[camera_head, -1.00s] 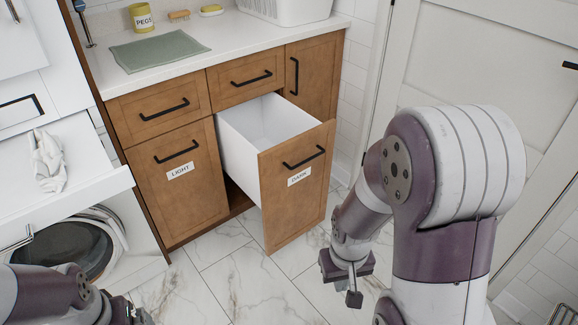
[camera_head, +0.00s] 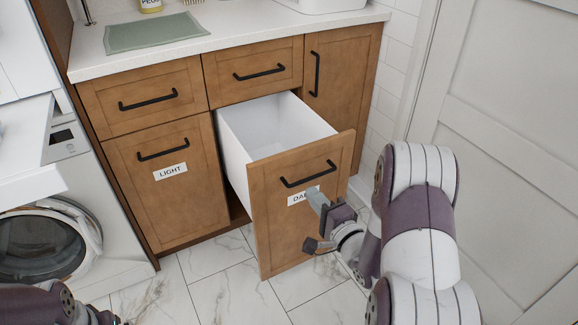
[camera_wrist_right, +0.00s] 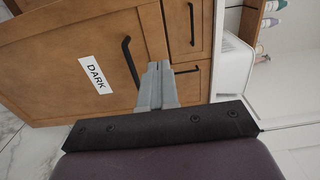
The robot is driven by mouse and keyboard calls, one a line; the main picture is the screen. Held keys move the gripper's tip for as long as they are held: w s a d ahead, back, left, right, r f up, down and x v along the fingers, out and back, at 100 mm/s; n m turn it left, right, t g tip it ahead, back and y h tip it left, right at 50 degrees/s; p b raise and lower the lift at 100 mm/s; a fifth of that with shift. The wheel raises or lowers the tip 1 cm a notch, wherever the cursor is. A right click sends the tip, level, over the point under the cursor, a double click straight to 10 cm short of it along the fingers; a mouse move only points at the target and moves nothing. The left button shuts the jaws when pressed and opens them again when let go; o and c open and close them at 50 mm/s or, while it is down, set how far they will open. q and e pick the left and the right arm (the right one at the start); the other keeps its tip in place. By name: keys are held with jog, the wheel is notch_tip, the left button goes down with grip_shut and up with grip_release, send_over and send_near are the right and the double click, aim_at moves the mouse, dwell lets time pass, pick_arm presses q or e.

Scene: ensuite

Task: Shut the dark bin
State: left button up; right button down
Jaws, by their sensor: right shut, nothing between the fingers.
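The dark bin (camera_head: 262,205) is a pull-out wooden drawer front with a black bar handle (camera_head: 308,174) and a white label, partly covered in the head view. It stands pulled out from the cabinet, and its white inside (camera_head: 270,125) looks empty. In the right wrist view its front (camera_wrist_right: 45,55) carries the label "DARK". My right gripper (camera_head: 316,197) is shut and empty, just in front of the bin front below the handle. I cannot tell whether its fingertips (camera_wrist_right: 158,70) touch the front. My left arm shows at the lower left; its fingers are not clearly visible.
The closed bin labelled "LIGHT" (camera_head: 165,195) is left of the dark bin. A countertop (camera_head: 240,32) with a green cloth (camera_head: 155,32) is above. A washing machine (camera_head: 50,245) stands at left, a white door (camera_head: 500,110) at right. The marble floor (camera_head: 215,270) in front is clear.

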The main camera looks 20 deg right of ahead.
aim_at(284, 160)
jog(key=w+b, duration=0.1)
jog(key=w, duration=0.2)
jog(key=w+b, duration=0.1)
jog(key=w, duration=0.3)
jog(key=w+a+b, duration=0.1)
jog(key=w+b, duration=0.1)
jog(key=w, duration=0.2)
jog(key=shift+w+f, duration=0.15)
jog(key=shift+w, duration=0.45)
pick_arm(q)
notch_tip(284, 160, down, 4)
jog(key=shift+f, duration=0.25)
pick_arm(e)
jog(key=shift+w, duration=0.15)
